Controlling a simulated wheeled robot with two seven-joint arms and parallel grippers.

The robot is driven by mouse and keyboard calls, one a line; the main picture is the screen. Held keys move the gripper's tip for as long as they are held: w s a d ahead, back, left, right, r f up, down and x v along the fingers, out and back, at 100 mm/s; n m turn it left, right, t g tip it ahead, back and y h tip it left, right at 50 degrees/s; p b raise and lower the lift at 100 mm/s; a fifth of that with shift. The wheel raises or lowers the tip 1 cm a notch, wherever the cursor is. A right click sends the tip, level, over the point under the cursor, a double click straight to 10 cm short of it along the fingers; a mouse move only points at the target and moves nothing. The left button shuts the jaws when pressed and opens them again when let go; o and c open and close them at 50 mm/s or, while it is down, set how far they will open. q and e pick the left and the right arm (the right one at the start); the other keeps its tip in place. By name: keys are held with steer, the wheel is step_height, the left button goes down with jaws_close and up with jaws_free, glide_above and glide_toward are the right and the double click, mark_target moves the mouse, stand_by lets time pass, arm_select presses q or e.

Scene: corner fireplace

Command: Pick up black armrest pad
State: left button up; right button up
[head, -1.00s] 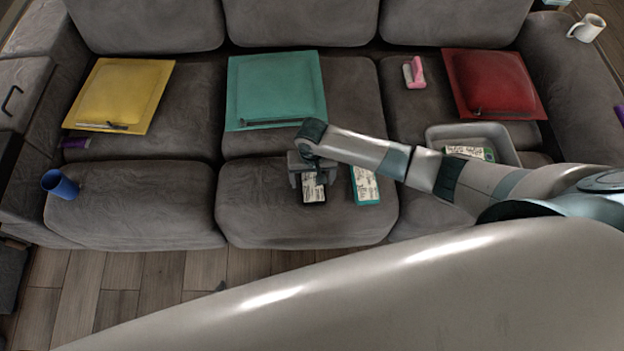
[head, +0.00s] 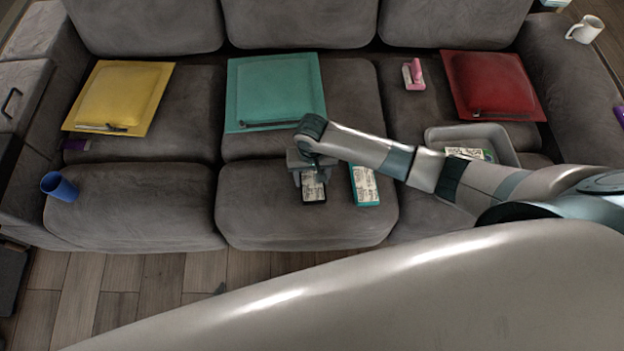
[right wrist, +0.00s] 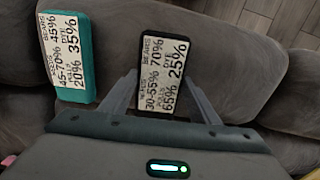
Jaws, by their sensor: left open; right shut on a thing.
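The black armrest pad (head: 314,194) is a small dark-edged block with a white printed label on the front of the middle sofa seat. My right gripper (head: 311,177) is over it, coming in from the right. In the right wrist view, the black pad (right wrist: 163,75) stands between the two fingers of my right gripper (right wrist: 162,88), which is shut on it. I cannot tell whether the pad is clear of the seat. My left gripper is not in view.
A teal labelled block (head: 365,185) lies just right of the black pad. A grey tray (head: 508,148) with another labelled block is further right. Yellow (head: 118,95), teal (head: 275,90) and red (head: 490,82) cushions lie behind. A blue cup (head: 60,186) stands far left.

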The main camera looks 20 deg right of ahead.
steer(key=shift+r, duration=0.9)
steer(key=s+d+r, duration=0.5)
steer(key=d+r, duration=0.2)
steer(key=d, duration=0.3)
steer(key=shift+s+d, duration=0.15)
steer(key=shift+s, duration=0.1)
steer(key=s+a+r+n, duration=0.2)
steer(key=a+r, duration=0.2)
steer(key=r, duration=0.9)
steer(key=shift+s+r, duration=0.15)
steer(key=shift+r, duration=0.05)
